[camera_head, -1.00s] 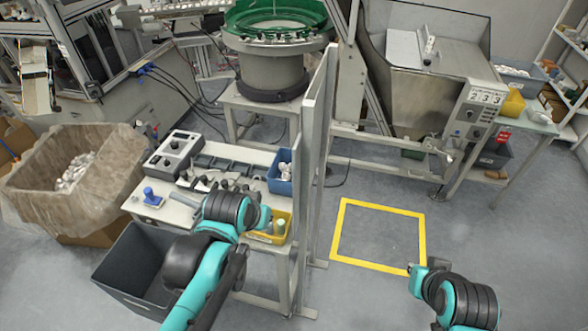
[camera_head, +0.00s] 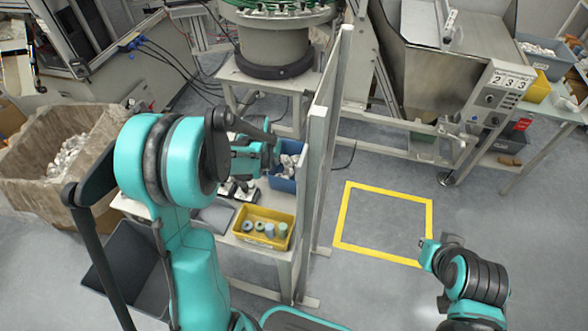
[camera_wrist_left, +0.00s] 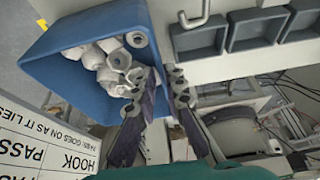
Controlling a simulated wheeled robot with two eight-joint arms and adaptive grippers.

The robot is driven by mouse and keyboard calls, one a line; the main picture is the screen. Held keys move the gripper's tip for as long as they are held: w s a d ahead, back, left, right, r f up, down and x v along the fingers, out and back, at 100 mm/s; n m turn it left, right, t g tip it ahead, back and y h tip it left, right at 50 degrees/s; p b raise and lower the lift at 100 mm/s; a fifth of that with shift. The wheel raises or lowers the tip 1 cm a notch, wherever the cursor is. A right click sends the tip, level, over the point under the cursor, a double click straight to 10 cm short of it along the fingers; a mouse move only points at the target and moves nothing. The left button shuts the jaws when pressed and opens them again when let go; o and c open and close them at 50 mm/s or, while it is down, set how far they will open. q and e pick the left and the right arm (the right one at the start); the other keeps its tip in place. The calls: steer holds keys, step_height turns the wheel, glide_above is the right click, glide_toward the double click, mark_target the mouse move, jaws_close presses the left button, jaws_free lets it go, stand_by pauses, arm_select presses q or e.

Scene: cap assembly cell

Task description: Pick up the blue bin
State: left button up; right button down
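The blue bin (camera_head: 284,184), holding several white and grey parts, stands on the workbench beside the grey partition in the head view. It also shows in the left wrist view (camera_wrist_left: 85,32), with its open top towards the camera. My left gripper (camera_head: 270,158) is at the bin's left side and partly hides it. In the left wrist view its fingers (camera_wrist_left: 161,82) are apart, one on each side of the bin's near wall. Whether they touch the wall is unclear. My right gripper (camera_head: 427,250) is far to the right over the floor; its finger opening is too small to tell.
A yellow bin (camera_head: 262,216) with several caps stands just in front. The tall partition (camera_head: 318,130) closely borders the bench's right side. A labelled card (camera_wrist_left: 45,150) is near the bin. A yellow floor square (camera_head: 344,212) is empty.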

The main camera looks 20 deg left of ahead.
mark_target(293, 168)
arm_select(q)
steer(key=b+x, duration=0.2)
steer(key=x, duration=0.3)
steer(key=shift+w+f, duration=0.1)
steer(key=shift+w, duration=0.15)
steer(key=shift+s, duration=0.1)
jaws_close()
